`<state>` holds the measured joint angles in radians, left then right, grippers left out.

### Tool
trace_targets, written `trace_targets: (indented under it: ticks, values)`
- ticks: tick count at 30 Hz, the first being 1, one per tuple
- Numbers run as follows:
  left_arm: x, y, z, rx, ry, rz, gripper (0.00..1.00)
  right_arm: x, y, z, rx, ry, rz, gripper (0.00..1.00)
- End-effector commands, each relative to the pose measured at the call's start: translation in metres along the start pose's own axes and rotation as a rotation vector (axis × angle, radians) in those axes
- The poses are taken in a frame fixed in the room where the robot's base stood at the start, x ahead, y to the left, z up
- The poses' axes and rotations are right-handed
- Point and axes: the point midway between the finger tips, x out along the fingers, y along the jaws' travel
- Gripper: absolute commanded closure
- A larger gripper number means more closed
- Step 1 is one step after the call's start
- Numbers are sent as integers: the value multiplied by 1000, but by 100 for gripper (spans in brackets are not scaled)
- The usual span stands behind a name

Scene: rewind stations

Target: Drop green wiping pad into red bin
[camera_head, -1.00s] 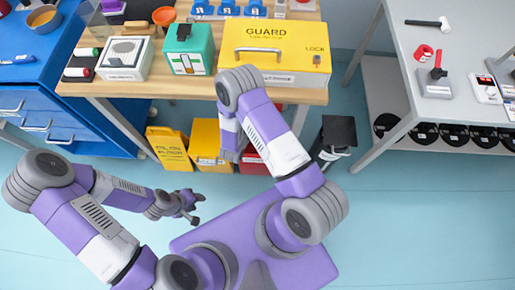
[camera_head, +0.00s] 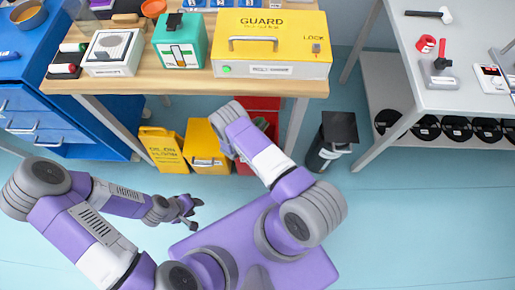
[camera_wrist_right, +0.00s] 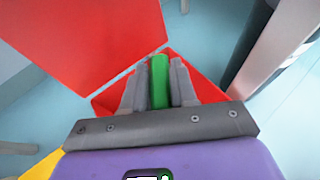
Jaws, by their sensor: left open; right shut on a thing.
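The green wiping pad (camera_wrist_right: 160,82) is held upright between the two fingers of my right gripper (camera_wrist_right: 159,70) in the right wrist view. The red bin (camera_wrist_right: 208,88) shows just beyond and around the fingertips, with its large red lid (camera_wrist_right: 85,35) raised at upper left. I cannot tell whether the pad's tip is inside the bin's rim. In the head view the red bin (camera_head: 262,104) stands under the table edge, partly hidden by my right arm; the right gripper is mostly hidden there. My left gripper (camera_head: 194,212) is open and empty above the floor.
The wooden table (camera_head: 165,82) holds a yellow guard box (camera_head: 272,45). A grey bench (camera_head: 445,60) is at right. The floor in front is clear.

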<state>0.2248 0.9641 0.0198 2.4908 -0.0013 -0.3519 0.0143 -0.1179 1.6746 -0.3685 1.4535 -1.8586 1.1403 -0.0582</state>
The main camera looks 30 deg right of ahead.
Motion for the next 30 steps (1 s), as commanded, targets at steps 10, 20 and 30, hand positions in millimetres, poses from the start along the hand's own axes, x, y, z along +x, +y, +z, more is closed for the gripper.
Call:
trace_targets:
  ticks: [10, 20, 30]
  values:
    - [17, -6, -1, 0, 0, 0, 57, 9, 0, -22, 0, 0, 1, 100]
    - [16, -6, -1, 0, 0, 0, 57, 8, 0, -21, 0, 0, 1, 47]
    - [15, -6, -1, 0, 0, 0, 57, 6, 1, -21, -1, 1, 2, 43]
